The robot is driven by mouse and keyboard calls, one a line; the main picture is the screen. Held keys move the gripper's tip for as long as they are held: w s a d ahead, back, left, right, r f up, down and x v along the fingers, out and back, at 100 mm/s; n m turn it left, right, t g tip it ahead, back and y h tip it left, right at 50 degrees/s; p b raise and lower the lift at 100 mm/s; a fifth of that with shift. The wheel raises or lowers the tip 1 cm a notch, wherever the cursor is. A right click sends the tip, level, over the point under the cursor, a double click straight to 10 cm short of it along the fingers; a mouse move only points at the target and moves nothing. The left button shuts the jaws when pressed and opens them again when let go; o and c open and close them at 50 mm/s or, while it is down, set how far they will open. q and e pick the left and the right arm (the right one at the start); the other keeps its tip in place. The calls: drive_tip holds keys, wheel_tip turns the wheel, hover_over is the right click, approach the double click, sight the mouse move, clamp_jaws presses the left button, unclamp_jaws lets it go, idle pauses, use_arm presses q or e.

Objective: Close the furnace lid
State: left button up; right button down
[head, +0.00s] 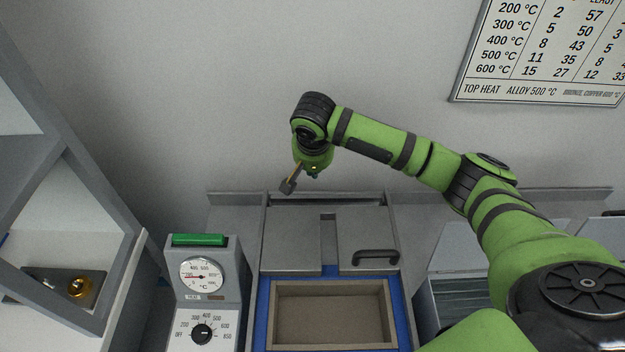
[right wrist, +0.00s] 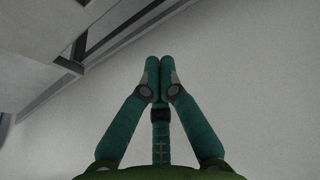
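The furnace (head: 262,305) stands at the bottom centre of the head view, with a blue top around an open, empty-looking beige chamber (head: 330,315). Its grey lid (head: 292,240) lies behind the opening and leaves the chamber uncovered. A dark handle (head: 375,257) sits on the lid's right front part. My right gripper (head: 288,187) is above and behind the lid's left rear part, apart from the handle. In the right wrist view its fingertips (right wrist: 160,65) meet with nothing seen between them. My left gripper is not in view.
A control unit (head: 203,290) with a dial, a knob and a green top piece stands left of the furnace. A grey shelf (head: 75,200) is at far left, with a tray (head: 45,283) holding a brass piece (head: 80,288). A temperature chart (head: 545,50) hangs on the wall.

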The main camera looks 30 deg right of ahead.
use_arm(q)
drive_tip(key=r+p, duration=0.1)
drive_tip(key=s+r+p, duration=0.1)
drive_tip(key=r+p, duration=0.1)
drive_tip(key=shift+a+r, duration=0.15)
use_arm(e)
wheel_tip(320, 180, down, 9)
drive_tip(key=s, duration=0.1)
drive_tip(key=shift+a, duration=0.25)
